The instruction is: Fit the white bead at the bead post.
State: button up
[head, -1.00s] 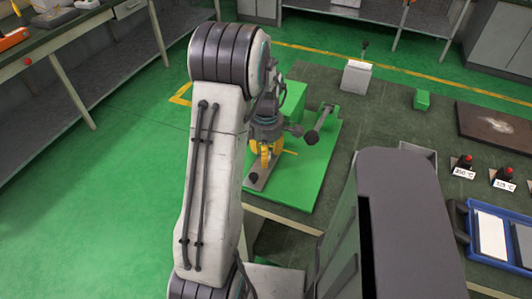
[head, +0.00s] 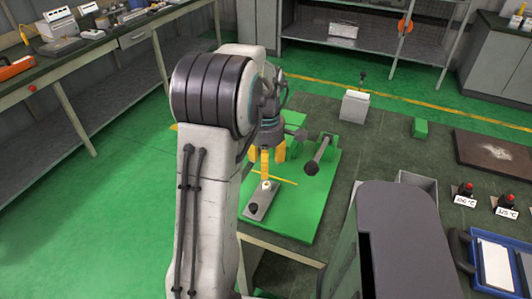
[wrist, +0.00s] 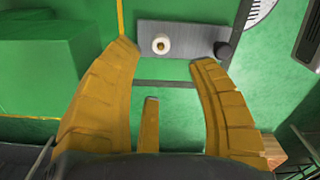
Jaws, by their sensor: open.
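The small white bead (wrist: 160,44) is on the grey plate (wrist: 185,37), at the bead post; it looks like a pale ring with a small centre. The post itself is mostly hidden, so I cannot tell how far down the bead sits. In the head view the bead (head: 266,185) shows as a pale spot just below my gripper. My gripper (head: 266,160) is open and empty, above the plate and apart from the bead. In the wrist view its yellow fingers (wrist: 165,58) are spread wide, with the bead beyond the tips.
A dark knob (wrist: 222,50) stands on the same plate. The plate lies on a green board (head: 310,205), with a dark-ended lever (head: 320,153) beside it. A grey open box (head: 415,187) and a blue tray (head: 473,238) lie to the right.

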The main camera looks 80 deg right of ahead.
aim_at(266, 182)
jog(key=shift+r, duration=1.75)
jog(key=a+f+m, duration=0.1)
jog(key=m, duration=0.4)
jog(key=a+f+m, duration=0.2)
jog(key=m, duration=0.3)
jog(key=a+f+m, duration=0.1)
jog(key=a+m, duration=0.1)
jog(key=m, duration=0.4)
jog(key=shift+w+a+f+y, duration=0.15)
jog(key=shift+w+f+y, duration=0.1)
jog(key=shift+y, duration=0.15)
jog(key=w+a+r+n+t, duration=0.1)
jog(key=w+a+n, duration=0.4)
jog(key=a, duration=0.6)
jog(key=w+a+r+n+t, duration=0.1)
jog(key=w+a+r+n, duration=0.3)
jog(key=w+a, duration=0.4)
jog(key=w+a+r+n+t, duration=0.1)
jog(key=w+a+n, duration=0.4)
jog(key=a, duration=1)
jog(key=shift+w+a+r+n+t+h, duration=0.2)
jog(key=shift+w+r+n+t+h, duration=0.15)
jog(key=shift+w+r, duration=0.65)
